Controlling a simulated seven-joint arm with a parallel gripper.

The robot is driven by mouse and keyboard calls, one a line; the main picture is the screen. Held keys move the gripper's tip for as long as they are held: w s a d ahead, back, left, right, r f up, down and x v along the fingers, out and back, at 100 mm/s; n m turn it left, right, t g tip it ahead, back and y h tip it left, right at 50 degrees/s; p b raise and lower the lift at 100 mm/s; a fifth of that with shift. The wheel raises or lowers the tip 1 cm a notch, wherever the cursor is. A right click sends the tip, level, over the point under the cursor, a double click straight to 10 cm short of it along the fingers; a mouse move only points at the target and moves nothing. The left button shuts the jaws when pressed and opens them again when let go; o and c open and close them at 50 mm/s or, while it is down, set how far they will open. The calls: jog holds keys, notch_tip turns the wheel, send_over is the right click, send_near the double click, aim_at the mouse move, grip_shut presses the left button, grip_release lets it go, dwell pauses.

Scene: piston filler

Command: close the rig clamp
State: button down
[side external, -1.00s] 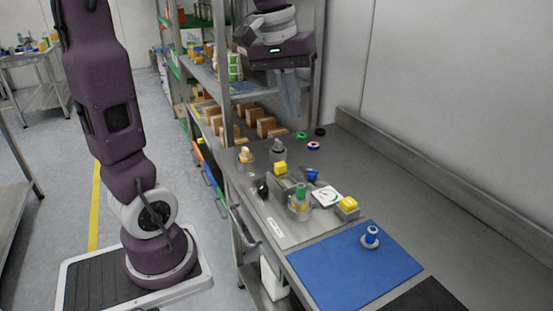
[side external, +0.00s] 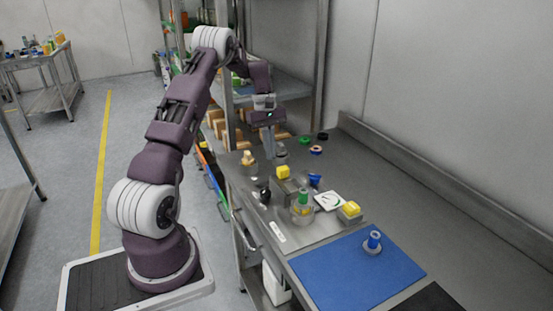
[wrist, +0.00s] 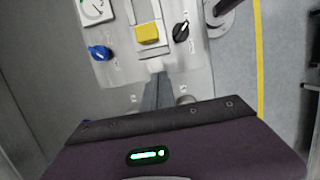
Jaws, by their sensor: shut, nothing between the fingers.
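The rig is a grey panel (side external: 300,232) on the bench. A yellow-topped grey fixture (side external: 283,173), possibly the clamp, stands near its far end. In the wrist view its yellow block (wrist: 147,33) sits at top centre, between a blue knob (wrist: 98,52) and a black knob (wrist: 181,31). I cannot tell the clamp's state. My gripper (side external: 270,156) is shut and empty, pointing down beyond the yellow-topped fixture. In the wrist view its fingers (wrist: 157,82) lie just below the yellow block, apart from it in the picture.
A green-topped cylinder (side external: 302,208), a white dial (side external: 329,201) and another yellow-topped block (side external: 349,210) stand nearer the camera. A blue mat (side external: 350,272) bears a blue-topped part (side external: 373,241). Shelving (side external: 322,60) stands behind my gripper. The bench's right side is clear.

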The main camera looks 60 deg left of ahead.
jog(key=d, duration=0.4)
jog(key=shift+d+f, duration=0.1)
jog(key=shift+f, duration=0.3)
send_over(290, 189)
jog(key=a, duration=0.1)
jog(key=shift+a, duration=0.15)
